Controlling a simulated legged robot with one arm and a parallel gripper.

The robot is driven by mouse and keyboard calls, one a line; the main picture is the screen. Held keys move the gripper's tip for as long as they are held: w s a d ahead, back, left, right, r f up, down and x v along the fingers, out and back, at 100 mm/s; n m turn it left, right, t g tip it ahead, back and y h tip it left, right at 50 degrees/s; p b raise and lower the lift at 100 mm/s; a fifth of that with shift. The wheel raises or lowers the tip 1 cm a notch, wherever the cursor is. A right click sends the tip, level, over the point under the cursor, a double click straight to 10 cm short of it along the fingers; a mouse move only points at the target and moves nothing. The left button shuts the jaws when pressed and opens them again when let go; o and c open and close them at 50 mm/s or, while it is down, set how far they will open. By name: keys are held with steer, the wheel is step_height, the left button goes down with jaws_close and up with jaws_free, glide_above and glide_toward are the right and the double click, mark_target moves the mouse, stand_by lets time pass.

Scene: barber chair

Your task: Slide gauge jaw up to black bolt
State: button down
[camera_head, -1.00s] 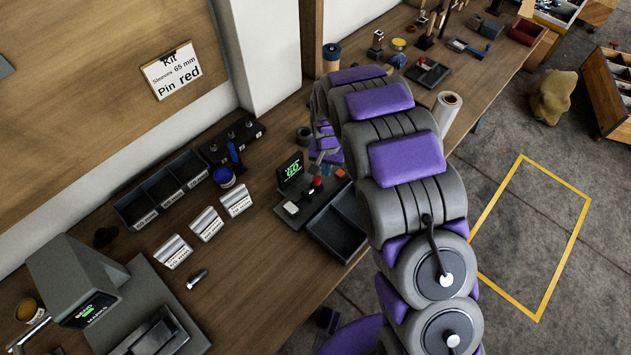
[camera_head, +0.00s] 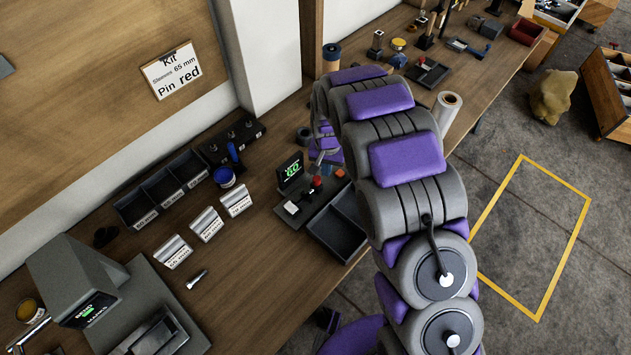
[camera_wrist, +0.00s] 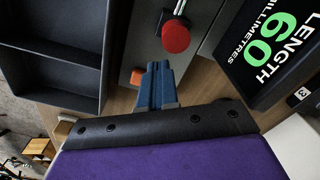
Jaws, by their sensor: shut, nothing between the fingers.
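The gauge is a grey device with a black display (camera_head: 291,170) on the bench; in the wrist view its display (camera_wrist: 269,46) reads LENGTH MILLIMETRES 60 in white and green. A red round knob (camera_wrist: 176,37) sits on the grey gauge body (camera_wrist: 150,48) in the wrist view, and it also shows in the head view (camera_head: 317,182). My gripper (camera_wrist: 157,70) has its blue fingers shut and empty, just below the knob in the picture, apparently apart from it. I cannot clearly tell the sliding jaw or the black bolt.
A black tray (camera_head: 338,228) lies beside the gauge, close to my arm. Labelled sleeves (camera_head: 206,224), a silver bolt (camera_head: 197,279) and black bins (camera_head: 162,188) are to the left. A blue pot (camera_head: 224,177) stands behind them.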

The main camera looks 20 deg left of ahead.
steer(key=shift+s+a, duration=0.1)
steer(key=shift+s, duration=0.05)
steer(key=shift+s+a, duration=0.1)
steer(key=shift+s, duration=0.2)
steer(key=shift+s+a, duration=0.15)
steer(key=shift+s, duration=0.2)
stand_by(0.9)
steer(key=shift+w, duration=0.1)
steer(key=shift+w+d+p, duration=0.2)
steer(key=shift+w+p, duration=0.1)
steer(key=shift+w, duration=0.15)
step_height(320, 180, up, 8)
steer(key=p, duration=0.2)
stand_by(0.6)
stand_by(0.3)
